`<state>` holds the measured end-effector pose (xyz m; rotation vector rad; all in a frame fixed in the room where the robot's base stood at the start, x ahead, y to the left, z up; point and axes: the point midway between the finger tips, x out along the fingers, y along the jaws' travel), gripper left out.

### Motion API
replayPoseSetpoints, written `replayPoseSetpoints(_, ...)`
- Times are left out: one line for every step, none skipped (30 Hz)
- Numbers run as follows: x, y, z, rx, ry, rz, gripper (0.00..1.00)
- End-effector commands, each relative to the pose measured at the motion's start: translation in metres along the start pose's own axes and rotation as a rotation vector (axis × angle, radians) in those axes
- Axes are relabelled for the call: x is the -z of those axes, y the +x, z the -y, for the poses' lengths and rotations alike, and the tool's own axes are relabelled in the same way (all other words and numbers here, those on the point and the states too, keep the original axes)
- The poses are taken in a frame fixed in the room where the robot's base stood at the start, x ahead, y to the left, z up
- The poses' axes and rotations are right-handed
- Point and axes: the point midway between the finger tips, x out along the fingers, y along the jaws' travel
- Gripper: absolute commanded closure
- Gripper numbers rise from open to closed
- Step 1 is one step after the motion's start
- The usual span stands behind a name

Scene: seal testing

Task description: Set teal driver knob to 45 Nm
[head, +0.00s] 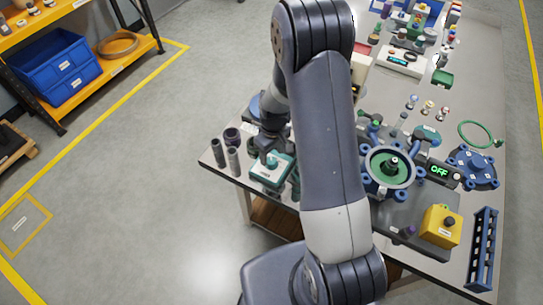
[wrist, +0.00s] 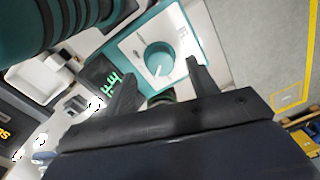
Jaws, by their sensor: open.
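The teal driver (head: 268,178) stands near the left front corner of the table. Its round teal knob (wrist: 158,62) sits on a white face plate (wrist: 138,40) with a light pointer line. Beside the plate, a dark display (wrist: 104,84) shows green digits, tilted and too small to read surely. My gripper (wrist: 161,68) is open and empty, with one finger toward each side of the knob in the wrist view. I cannot tell whether the fingers touch it. In the head view my gripper (head: 270,145) is just above the driver, partly hidden by my arm.
Grey cylinders (head: 226,155) stand left of the driver near the table edge. A blue-and-green flange fixture (head: 388,170) and a display reading OFF (head: 440,170) are to the right. A yellow box (head: 440,226) and a dark blue rack (head: 482,250) stand at the right front.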

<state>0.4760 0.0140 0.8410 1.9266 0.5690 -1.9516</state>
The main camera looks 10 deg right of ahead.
Motion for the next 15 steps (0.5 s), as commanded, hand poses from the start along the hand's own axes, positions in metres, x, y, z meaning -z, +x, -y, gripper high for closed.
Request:
replayPoseSetpoints(0.0,0.006,0.0,0.002,0.0,0.003,0.45)
replayPoseSetpoints(0.0,0.009,0.0,0.001,0.0,0.002,0.45)
replayPoseSetpoints(0.0,0.014,0.0,0.002,0.0,0.002,0.45)
replayPoseSetpoints(0.0,0.016,0.0,0.002,0.0,0.002,0.45)
replayPoseSetpoints(0.0,0.018,0.0,0.001,0.0,0.001,0.45)
replayPoseSetpoints(0.0,0.021,0.0,0.0,0.0,0.0,0.45)
replayPoseSetpoints(0.0,0.022,0.0,0.001,0.001,0.0,0.45)
replayPoseSetpoints(0.0,0.024,0.0,0.001,0.001,0.0,0.45)
replayPoseSetpoints(0.0,0.025,0.0,0.001,0.001,0.0,0.45)
replayPoseSetpoints(0.0,0.026,0.0,0.0,0.001,0.0,0.45)
replayPoseSetpoints(0.0,0.026,0.0,0.0,0.001,0.0,0.45)
replayPoseSetpoints(0.0,0.027,0.0,0.0,0.001,-0.001,0.45)
replayPoseSetpoints(0.0,0.027,0.0,0.0,0.001,-0.001,0.45)
replayPoseSetpoints(0.0,0.027,0.0,0.0,0.001,-0.001,0.45)
replayPoseSetpoints(0.0,0.027,0.0,0.0,0.001,-0.001,0.45)
